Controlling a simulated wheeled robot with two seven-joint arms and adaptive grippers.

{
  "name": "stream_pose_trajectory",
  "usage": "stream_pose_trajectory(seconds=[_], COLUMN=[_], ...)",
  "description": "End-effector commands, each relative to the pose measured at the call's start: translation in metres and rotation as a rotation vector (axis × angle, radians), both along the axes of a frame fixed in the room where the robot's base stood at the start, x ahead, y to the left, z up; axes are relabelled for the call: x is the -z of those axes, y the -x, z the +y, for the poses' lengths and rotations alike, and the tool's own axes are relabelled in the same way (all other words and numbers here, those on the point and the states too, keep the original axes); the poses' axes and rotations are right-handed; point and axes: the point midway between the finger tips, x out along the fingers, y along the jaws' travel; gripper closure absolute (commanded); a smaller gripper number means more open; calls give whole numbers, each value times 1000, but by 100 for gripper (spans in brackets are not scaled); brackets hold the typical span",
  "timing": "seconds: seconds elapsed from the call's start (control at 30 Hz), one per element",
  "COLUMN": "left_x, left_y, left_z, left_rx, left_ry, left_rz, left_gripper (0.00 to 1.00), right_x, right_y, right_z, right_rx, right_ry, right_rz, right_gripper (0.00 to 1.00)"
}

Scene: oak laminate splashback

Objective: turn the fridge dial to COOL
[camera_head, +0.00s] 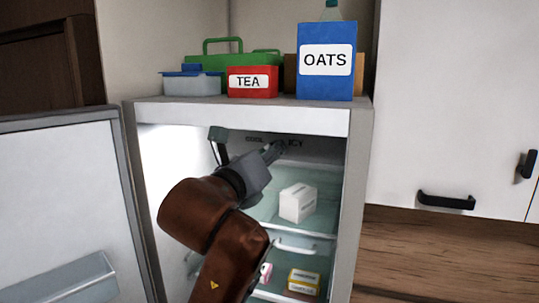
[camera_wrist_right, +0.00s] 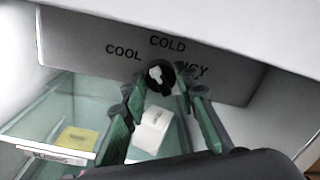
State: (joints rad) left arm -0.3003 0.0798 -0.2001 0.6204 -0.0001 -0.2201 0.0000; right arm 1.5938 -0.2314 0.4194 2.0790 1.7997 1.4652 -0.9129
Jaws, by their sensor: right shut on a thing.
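The fridge dial (camera_wrist_right: 160,77) is dark with a white mark, on the grey panel (camera_wrist_right: 85,35) at the top of the fridge. COOL is printed to its left, COLD above, and a partly hidden label ending in CY to its right. The white mark sits toward the dial's upper left; I cannot tell exactly which label it points at. My right gripper (camera_head: 272,152) reaches up into the fridge and is shut on the dial, one finger on each side in the wrist view. In the head view the gripper hides the dial. My left gripper is out of view.
The fridge door (camera_head: 62,190) stands open at the left. A white carton (camera_head: 298,203) stands on the glass shelf below the dial, and a yellow box (camera_head: 303,281) lies lower. A blue oats box (camera_head: 326,82) and red tea box (camera_head: 252,92) stand on top of the fridge.

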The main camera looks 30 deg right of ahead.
Motion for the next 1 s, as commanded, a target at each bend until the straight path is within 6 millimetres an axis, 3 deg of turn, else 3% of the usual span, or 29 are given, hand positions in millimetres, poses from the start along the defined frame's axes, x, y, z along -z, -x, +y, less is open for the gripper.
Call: stream_pose_trajectory(seconds=[0.5, 1.0], left_x=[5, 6], left_y=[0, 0], left_z=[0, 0], left_rx=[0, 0], left_ry=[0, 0], left_rz=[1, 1], left_gripper=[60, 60], right_x=[0, 0], right_y=[0, -1], right_z=[1, 2], right_rx=[-1, -1], right_ry=[264, 340], right_rz=[301, 390], right_gripper=[97, 97])
